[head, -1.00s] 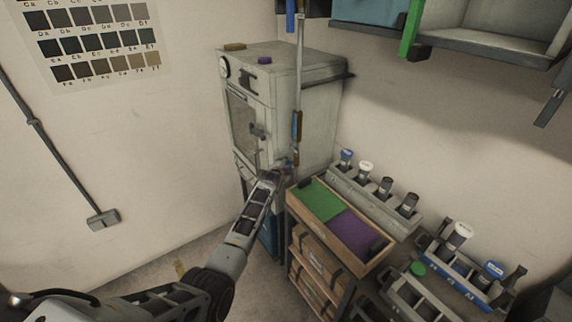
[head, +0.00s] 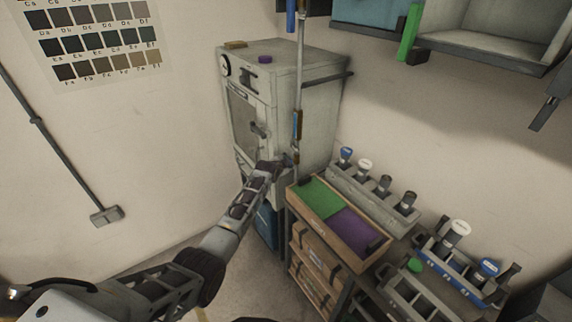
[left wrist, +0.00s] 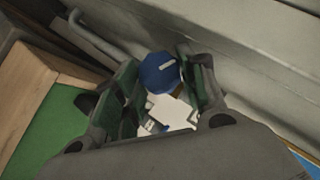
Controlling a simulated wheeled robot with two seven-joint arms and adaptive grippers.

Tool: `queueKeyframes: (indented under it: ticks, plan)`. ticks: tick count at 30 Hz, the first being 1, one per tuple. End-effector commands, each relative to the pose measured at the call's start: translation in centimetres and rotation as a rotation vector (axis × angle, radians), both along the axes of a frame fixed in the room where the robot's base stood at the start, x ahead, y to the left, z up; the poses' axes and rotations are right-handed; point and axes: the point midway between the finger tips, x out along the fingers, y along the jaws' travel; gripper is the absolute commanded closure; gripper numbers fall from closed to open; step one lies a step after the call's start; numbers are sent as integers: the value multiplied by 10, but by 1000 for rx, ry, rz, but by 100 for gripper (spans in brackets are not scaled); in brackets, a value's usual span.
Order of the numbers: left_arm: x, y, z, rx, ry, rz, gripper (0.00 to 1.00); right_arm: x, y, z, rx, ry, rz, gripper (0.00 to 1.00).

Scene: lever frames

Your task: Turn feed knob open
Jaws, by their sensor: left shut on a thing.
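A round blue knob (left wrist: 160,73) shows in the left wrist view beside the pale cabinet wall, between the two green-padded fingers of my left gripper (left wrist: 165,80). The gripper is shut on the knob. In the head view my left gripper (head: 284,163) is at the lower right front corner of the grey cabinet (head: 318,120), below a vertical pipe (head: 299,75). The knob is mostly hidden there by the gripper. A white tag (left wrist: 172,113) lies in front of the knob in the wrist view. My right gripper is not in view.
A wooden tray with a green panel (head: 315,200) and a purple panel (head: 355,232) stands close to the right of my gripper. Racks with capped bottles (head: 385,186) are behind it. A shelf (head: 490,40) hangs at upper right. Floor at lower left is open.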

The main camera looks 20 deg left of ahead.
Motion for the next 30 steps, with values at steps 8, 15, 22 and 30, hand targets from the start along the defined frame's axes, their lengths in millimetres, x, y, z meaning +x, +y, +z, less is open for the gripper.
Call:
queueKeyframes:
  ticks: [8, 15, 22, 30]
  plan:
    - [-1, 0, -3, -3, 6, 1, 45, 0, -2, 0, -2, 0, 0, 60]
    - [0, 0, -1, -1, 1, 1, 38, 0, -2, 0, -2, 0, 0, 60]
    - [0, 0, 0, -1, -1, 1, 38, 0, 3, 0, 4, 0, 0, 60]
    - [-5, 1, 3, 0, 1, 1, 38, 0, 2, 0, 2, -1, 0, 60]
